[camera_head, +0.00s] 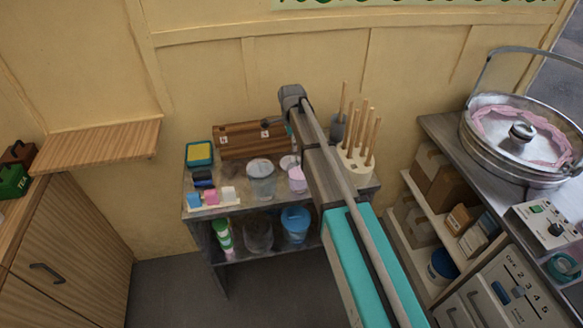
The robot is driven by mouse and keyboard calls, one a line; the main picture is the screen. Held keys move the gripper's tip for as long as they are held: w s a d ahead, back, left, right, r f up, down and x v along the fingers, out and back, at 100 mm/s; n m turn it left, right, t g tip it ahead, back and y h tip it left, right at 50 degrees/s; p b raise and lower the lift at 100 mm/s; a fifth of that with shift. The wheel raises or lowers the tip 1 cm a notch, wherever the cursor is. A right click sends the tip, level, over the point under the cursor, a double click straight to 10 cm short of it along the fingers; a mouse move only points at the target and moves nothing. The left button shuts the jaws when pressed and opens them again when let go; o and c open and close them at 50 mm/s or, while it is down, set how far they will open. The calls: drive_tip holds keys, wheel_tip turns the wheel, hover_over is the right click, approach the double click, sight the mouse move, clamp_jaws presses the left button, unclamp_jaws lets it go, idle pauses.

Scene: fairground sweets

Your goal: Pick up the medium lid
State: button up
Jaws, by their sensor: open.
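I cannot make out with certainty which piece is the medium lid. A pale, round, flat piece (289,162), perhaps a lid, lies on the small table's top, partly hidden by my arm. A clear tub (261,183) stands left of it, and a pale pink cup (298,180) stands just in front of it. My arm reaches over the table from the lower right. Its wrist is above the table's back edge. My gripper's fingers do not show, and my arm hides part of the tabletop.
A candyfloss machine (490,150) is at right. Floor at left is clear.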

sight(292, 159)
drive_tip(key=shift+f+b, duration=1.15)
drive_tip(key=shift+f, duration=0.3)
drive_tip(key=shift+s+f+b, duration=0.1)
drive_tip(key=shift+f+b, duration=2.45)
drive_tip(key=shift+b, duration=0.05)
drive_tip(key=c, duration=0.8)
